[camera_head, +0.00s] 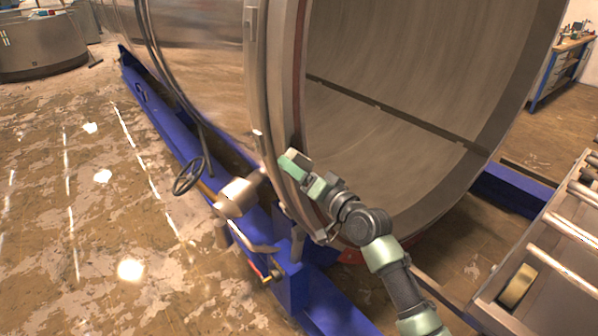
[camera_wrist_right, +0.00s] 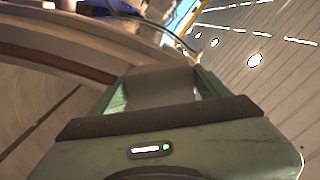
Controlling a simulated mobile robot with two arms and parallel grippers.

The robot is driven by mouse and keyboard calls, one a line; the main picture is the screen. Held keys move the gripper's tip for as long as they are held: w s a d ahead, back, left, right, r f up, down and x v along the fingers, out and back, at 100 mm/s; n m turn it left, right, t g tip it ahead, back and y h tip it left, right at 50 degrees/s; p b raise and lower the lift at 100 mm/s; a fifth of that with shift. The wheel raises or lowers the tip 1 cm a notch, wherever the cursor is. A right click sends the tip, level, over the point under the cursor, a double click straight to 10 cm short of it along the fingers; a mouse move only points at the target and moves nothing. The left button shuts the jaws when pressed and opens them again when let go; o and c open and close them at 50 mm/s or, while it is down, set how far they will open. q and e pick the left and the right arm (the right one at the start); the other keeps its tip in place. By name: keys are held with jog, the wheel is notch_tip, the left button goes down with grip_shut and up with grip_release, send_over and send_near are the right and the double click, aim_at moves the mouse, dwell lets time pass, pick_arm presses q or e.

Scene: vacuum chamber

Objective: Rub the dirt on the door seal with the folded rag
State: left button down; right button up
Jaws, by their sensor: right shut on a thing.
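The chamber's round opening fills the upper middle of the head view. A dark red seal (camera_head: 299,75) runs along its rim; it shows as a reddish-brown band in the right wrist view (camera_wrist_right: 62,62). My right gripper (camera_head: 295,162) is at the lower left of the rim, close to the seal. It is shut on the folded rag (camera_wrist_right: 161,86), a grey-brown pad between the two green fingers. I cannot tell whether the rag touches the seal. I cannot make out the dirt; the gripper may cover it. My left gripper is not in view.
A blue support frame (camera_head: 160,120) with a handwheel (camera_head: 188,175) runs along the chamber's left. A trolley with metal rollers (camera_head: 560,255) stands at right, with a yellowish roll (camera_head: 517,286). A workbench (camera_head: 562,65) is at the back right. The left floor is open.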

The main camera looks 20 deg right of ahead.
jog(key=shift+x, duration=0.85)
jog(key=shift+d+b, duration=0.1)
jog(key=shift+b, duration=0.2)
